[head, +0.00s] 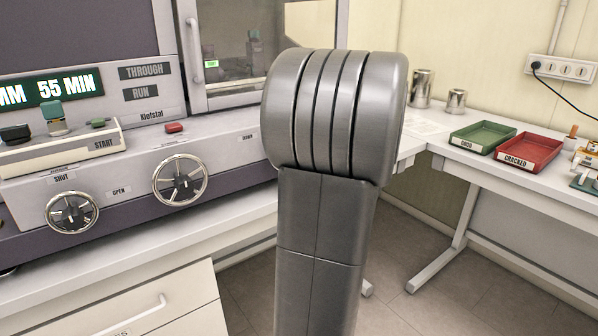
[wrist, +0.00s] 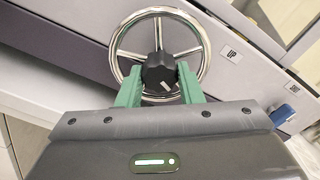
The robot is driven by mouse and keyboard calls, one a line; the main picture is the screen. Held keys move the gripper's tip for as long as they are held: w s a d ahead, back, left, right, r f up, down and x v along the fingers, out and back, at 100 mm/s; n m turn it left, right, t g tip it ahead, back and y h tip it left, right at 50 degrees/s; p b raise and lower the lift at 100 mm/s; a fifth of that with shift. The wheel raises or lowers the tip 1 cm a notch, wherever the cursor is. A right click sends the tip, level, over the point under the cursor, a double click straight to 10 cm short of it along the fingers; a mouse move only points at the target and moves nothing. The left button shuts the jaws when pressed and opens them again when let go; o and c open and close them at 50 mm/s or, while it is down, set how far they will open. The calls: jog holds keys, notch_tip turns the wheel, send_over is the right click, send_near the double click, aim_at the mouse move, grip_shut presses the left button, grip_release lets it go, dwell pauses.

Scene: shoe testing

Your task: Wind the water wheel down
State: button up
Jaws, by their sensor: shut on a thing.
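A chrome spoked wheel (wrist: 118,50) with a black hub knob (wrist: 158,66) fills the upper middle of the wrist view. A small white mark shows on the knob's lower right. An "UP" label (wrist: 232,54) is to the right of the wheel. My gripper (wrist: 161,75) has its two green fingers on either side of the knob, shut on it. In the head view my grey arm hides the gripper and this wheel. A "DOWN" label (head: 247,137) shows on the panel just left of my arm.
Two other spoked wheels, the left one (head: 72,212) and the middle one (head: 179,180), are on the machine front in the head view. A green tray (head: 483,136) and a red "CRACKED" tray (head: 527,150) stand on the right bench. Open floor lies between the benches.

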jog(key=n+b, duration=1)
jog(key=b, duration=0.4)
jog(key=shift+f, duration=0.1)
jog(key=shift+n, duration=0.4)
jog(key=o, duration=1)
jog(key=p+v, duration=0.1)
jog(key=v, duration=1.2)
jog(key=shift+s+d, duration=0.3)
